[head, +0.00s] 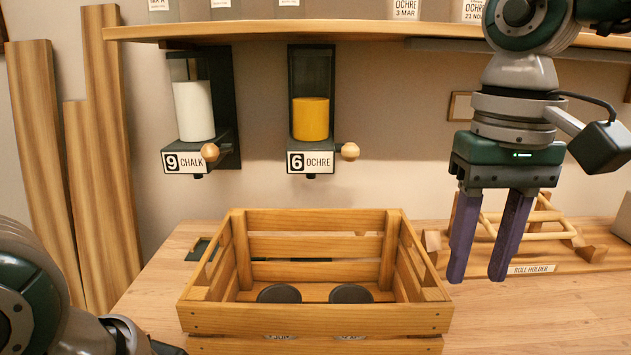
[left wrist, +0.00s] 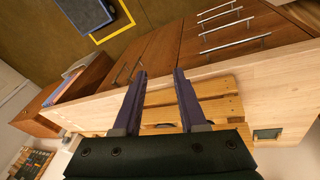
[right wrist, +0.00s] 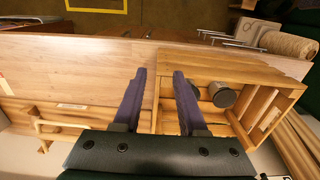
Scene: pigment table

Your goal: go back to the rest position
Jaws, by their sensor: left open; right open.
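My right gripper (head: 491,236) hangs with its fingers pointing down over the right part of the table, right of the wooden crate, in front of the roll holder. It is open and empty, and its parted fingers show in the right wrist view (right wrist: 158,100). My left gripper (left wrist: 160,100) is open with nothing between its fingers; in the head view only part of my left arm shows at the lower left. Below it in the left wrist view are the table's front edge and part of the crate.
The wooden crate (head: 315,318) stands on the table with two dark-lidded jars (head: 279,293) inside. A chalk dispenser (head: 193,110) and an ochre dispenser (head: 311,118) hang on the wall under a shelf (head: 300,30). The roll holder (head: 531,268) lies behind my right gripper. Table front right is clear.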

